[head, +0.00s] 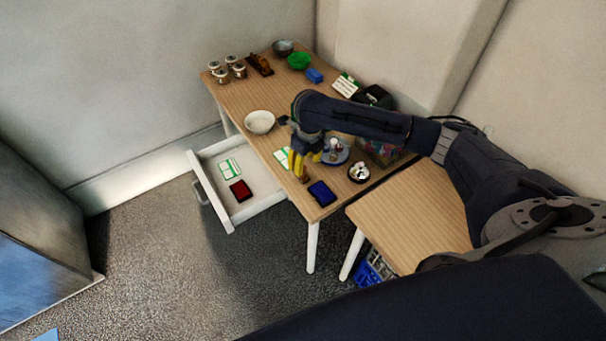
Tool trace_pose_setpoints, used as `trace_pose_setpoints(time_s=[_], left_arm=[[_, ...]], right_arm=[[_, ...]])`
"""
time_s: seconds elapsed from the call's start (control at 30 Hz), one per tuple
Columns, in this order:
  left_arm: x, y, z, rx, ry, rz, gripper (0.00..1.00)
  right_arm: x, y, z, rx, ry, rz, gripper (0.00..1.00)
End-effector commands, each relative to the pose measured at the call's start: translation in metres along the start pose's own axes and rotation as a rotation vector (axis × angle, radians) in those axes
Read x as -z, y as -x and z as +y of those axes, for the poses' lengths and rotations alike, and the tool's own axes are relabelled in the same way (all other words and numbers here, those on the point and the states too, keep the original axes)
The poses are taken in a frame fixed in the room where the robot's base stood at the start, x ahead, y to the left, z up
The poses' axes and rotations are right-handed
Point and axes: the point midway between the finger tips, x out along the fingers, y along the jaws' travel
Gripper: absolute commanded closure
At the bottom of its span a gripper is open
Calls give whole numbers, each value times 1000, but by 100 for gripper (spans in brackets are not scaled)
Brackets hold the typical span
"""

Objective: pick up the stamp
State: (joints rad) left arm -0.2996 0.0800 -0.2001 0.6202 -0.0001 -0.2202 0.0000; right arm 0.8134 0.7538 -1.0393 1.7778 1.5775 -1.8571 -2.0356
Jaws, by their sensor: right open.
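A small brown object that looks like the stamp (304,178) stands on the wooden table near its front edge, just left of a blue ink pad (321,193). My right gripper (307,162), with yellow fingers, reaches in from the right and points down just above and behind the stamp. The fingers are apart, and I see nothing held between them. The gripper partly covers the stamp's upper end, so I cannot tell whether they touch. My left gripper is not in view.
An open drawer (214,205) holds a red ink pad (240,190) and a green-white card (230,168). A white bowl (260,122) is left of the gripper. A round dish (335,154) and a small bowl (358,172) stand to its right. A second table (415,215) adjoins.

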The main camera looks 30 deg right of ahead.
Motion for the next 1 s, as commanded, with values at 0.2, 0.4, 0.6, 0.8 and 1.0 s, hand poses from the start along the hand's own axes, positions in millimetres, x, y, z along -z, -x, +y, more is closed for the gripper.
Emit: trace_pose_setpoints(time_s=[0.2, 0.4, 0.6, 0.8, 1.0], left_arm=[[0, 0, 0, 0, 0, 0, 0], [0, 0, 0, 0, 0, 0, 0], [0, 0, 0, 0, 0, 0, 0], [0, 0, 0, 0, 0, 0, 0], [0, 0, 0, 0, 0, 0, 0]], right_arm=[[0, -9, 0, -1, 0, 2, 53], [0, -33, -1, -2, -2, 3, 53], [0, -52, -2, -2, -1, 2, 53], [0, -58, -2, 0, -1, 1, 53], [0, -58, -2, 0, -1, 1, 53]])
